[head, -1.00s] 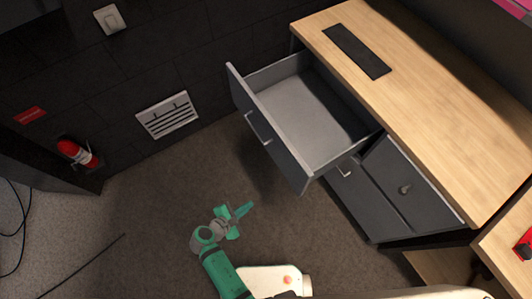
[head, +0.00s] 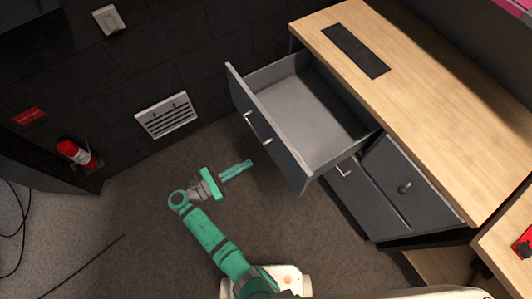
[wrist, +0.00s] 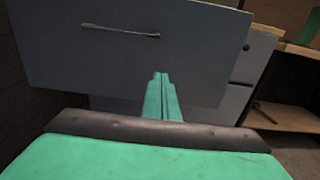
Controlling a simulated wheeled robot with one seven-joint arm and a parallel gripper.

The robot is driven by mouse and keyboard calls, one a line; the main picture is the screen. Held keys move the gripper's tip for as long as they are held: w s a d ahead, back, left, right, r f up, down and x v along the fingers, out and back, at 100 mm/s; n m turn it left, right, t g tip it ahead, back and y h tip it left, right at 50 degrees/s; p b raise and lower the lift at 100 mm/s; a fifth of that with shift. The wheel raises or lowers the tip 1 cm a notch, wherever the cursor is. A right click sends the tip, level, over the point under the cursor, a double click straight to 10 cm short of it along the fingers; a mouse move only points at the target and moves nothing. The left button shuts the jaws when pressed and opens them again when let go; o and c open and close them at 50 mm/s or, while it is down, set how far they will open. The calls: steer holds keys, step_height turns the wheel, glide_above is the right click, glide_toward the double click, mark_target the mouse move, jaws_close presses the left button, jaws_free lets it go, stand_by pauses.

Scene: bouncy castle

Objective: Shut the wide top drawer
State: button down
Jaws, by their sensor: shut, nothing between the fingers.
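The wide top drawer (head: 303,116) is grey, pulled far out of the cabinet and empty inside. Its front panel (head: 281,150) faces lower left in the head view and carries a bar handle (head: 257,130). In the wrist view the drawer front (wrist: 190,60) fills the upper middle, with the handle (wrist: 120,32) at upper left. My green gripper (head: 238,170) is shut and empty. It points toward the drawer front from its lower left, with a gap in the head view. In the wrist view the fingertips (wrist: 162,85) overlap the panel's lower part; contact is unclear.
The cabinet has a wooden top (head: 430,90) with a dark strip (head: 356,51). A small door (head: 410,185) sits below at right. A fire extinguisher (head: 77,153) and white vent (head: 167,115) are at the left wall.

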mark_target(274, 149)
steer(key=x, duration=0.9)
steer(key=shift+w+d, duration=0.1)
steer(key=shift+d, duration=0.05)
steer(key=shift+w+d, duration=0.1)
steer(key=shift+w, duration=0.1)
